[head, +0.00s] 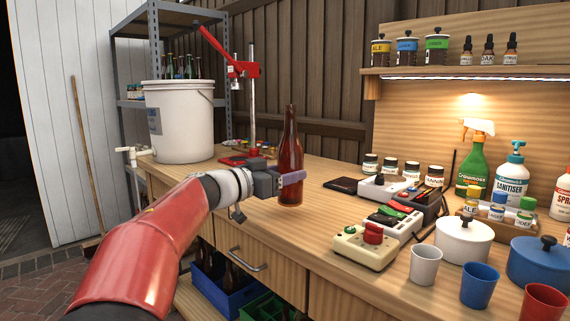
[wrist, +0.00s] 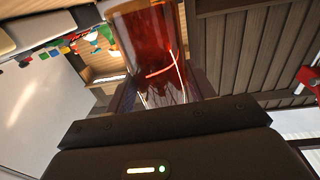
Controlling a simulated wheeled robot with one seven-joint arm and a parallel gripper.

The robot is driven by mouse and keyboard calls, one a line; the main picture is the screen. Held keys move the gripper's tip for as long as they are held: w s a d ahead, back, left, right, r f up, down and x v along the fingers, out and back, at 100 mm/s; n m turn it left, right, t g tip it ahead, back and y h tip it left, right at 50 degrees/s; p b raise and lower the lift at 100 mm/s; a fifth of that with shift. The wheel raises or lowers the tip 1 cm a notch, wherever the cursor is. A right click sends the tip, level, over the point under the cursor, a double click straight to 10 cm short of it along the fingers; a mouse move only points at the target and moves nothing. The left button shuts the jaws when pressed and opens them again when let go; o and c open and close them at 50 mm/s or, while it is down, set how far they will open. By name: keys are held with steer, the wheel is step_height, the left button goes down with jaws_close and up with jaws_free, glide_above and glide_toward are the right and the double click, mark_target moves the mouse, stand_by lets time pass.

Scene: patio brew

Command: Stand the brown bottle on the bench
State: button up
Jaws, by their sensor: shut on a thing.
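The brown bottle (head: 290,140) is upright in the head view, over the middle of the wooden bench (head: 325,215). My gripper (head: 289,179) comes from the left and is shut around the bottle's lower body. The bottle's base shows just below the fingers; I cannot tell whether it touches the bench top. In the wrist view the reddish-brown glass (wrist: 152,40) fills the space between the fingers (wrist: 165,92). The far finger is mostly hidden by the bottle in the head view.
A white bucket (head: 182,125) and a red bottle capper (head: 243,70) stand on the bench at left. Control boxes (head: 365,247), a white pot (head: 463,243), cups (head: 425,265) and spray bottles (head: 472,165) crowd the right. Bench top around the bottle is clear.

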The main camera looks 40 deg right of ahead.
steer(key=shift+f, duration=1.35)
steer(key=shift+f, duration=0.15)
steer(key=o, duration=1.2)
steer(key=shift+c, duration=0.2)
steer(key=shift+r, duration=0.2)
steer(key=a+b, duration=0.1)
steer(key=a, duration=1.1)
steer(key=shift+f, duration=0.15)
